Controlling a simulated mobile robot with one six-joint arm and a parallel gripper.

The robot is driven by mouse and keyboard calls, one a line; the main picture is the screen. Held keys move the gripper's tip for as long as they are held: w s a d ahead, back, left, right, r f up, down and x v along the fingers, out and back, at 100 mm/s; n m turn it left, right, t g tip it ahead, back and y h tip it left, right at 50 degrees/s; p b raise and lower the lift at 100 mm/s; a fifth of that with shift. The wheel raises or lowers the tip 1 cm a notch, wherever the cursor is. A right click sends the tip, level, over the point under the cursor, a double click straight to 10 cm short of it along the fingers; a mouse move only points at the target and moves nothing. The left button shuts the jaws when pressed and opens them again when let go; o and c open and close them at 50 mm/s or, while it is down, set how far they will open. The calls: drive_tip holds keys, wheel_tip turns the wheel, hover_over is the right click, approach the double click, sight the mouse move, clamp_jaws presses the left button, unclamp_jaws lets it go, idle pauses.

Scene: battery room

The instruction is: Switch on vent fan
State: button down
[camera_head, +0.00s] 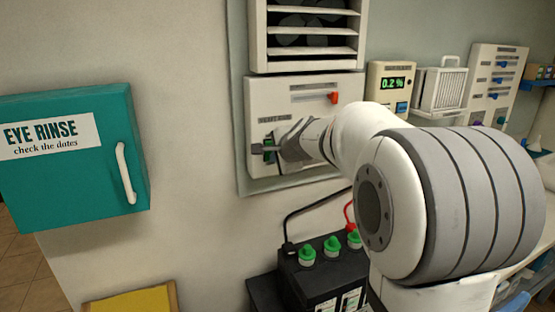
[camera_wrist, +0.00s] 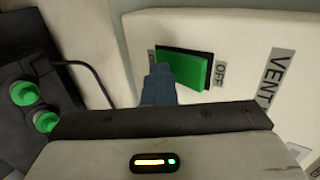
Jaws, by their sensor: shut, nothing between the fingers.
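The vent fan panel (camera_head: 258,97) is a pale plate on the wall below the louvred vent fan (camera_head: 305,35). Its green rocker switch (camera_wrist: 190,68) shows in the wrist view in a black frame, with an OFF label (camera_wrist: 221,74) beside its right end. The label at its left end is mostly hidden. My gripper (camera_wrist: 158,74) is shut and empty, its tip at the left end of the rocker; I cannot tell whether it touches. In the head view my gripper (camera_head: 263,150) covers most of the switch. Which way the rocker is tipped is unclear.
A red slider knob (camera_head: 333,98) sits higher on the panel. A black battery (camera_head: 320,270) with green caps and cables stands below. A teal eye rinse cabinet (camera_head: 70,180) is at left. A meter reading 0.2 % (camera_head: 390,83) hangs at right.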

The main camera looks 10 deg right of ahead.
drive_tip(key=shift+r+p, duration=0.7)
drive_tip(key=shift+r, duration=0.25)
drive_tip(key=shift+s, duration=0.1)
drive_tip(key=f+b+v, duration=0.1)
drive_tip(key=v, duration=1.2)
drive_tip(key=shift+s, duration=0.6)
drive_tip(key=shift+d+r, duration=0.1)
drive_tip(key=shift+r, duration=0.05)
